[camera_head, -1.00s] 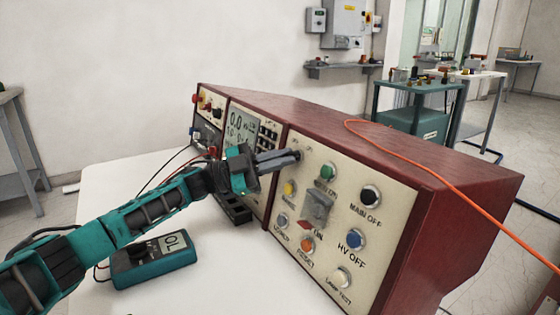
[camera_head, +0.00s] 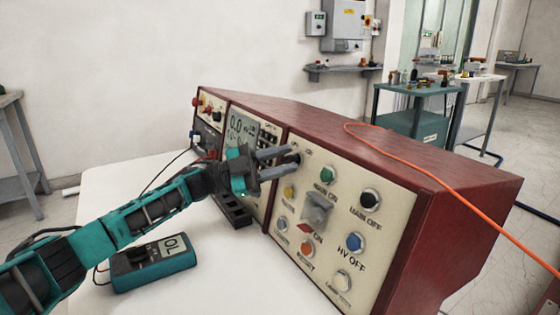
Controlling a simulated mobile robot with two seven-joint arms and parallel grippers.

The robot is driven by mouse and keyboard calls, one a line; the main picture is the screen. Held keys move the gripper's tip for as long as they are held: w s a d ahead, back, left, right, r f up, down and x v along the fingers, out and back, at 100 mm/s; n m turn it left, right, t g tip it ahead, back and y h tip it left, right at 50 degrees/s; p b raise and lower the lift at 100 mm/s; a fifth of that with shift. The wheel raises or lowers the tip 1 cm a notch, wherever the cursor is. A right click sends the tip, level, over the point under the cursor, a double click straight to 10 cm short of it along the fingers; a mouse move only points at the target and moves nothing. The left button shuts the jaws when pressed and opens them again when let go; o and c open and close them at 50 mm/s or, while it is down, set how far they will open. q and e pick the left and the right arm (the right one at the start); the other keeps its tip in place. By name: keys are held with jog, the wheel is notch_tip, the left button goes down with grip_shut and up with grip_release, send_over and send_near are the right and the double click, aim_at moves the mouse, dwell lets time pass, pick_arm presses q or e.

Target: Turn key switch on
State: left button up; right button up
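The control panel (camera_head: 340,182) is the cream front face of a dark red console. A small dark knob-like part (camera_head: 294,157), seemingly the key switch, sits at the panel's upper left, partly hidden by my gripper. My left gripper (camera_head: 289,156) reaches in from the left, with its two dark fingers apart and a gap showing between them. The fingertips are right at this part; I cannot tell whether they touch it. My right gripper is not in view.
A green button (camera_head: 327,175), black button (camera_head: 370,199) and covered switch (camera_head: 317,209) are close by on the panel. A teal multimeter (camera_head: 153,262) lies on the white table (camera_head: 200,296). An orange cable (camera_head: 440,178) crosses the console top.

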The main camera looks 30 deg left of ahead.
pick_arm(q)
jog(key=shift+f, duration=0.1)
jog(key=v, duration=1.3)
